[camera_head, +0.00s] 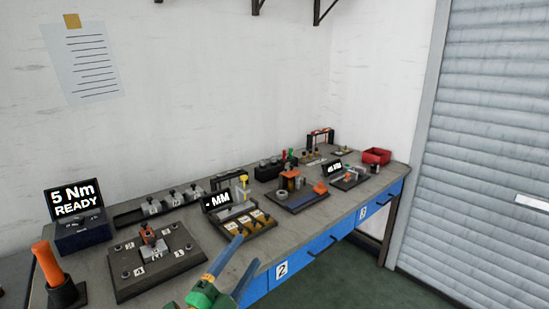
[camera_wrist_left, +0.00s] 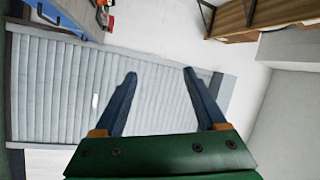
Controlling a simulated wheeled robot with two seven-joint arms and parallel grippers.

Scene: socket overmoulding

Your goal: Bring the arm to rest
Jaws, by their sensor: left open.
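My left gripper (camera_head: 236,268) is at the bottom of the head view, in front of the workbench's front edge. Its blue fingers are apart, with nothing seen between them. In the left wrist view the left gripper (camera_wrist_left: 158,82) shows two blue fingers spread wide and empty, with the grey shutter and white wall beyond. My right gripper is in neither view.
The workbench (camera_head: 95,262) carries a numbered fixture plate (camera_head: 185,262), a "5 Nm READY" display (camera_head: 75,200), an orange-handled tool (camera_head: 47,262), an "MM" gauge (camera_head: 220,201) and a red bin (camera_head: 376,156). Open floor (camera_head: 370,275) lies before the roller shutter (camera_head: 490,150).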

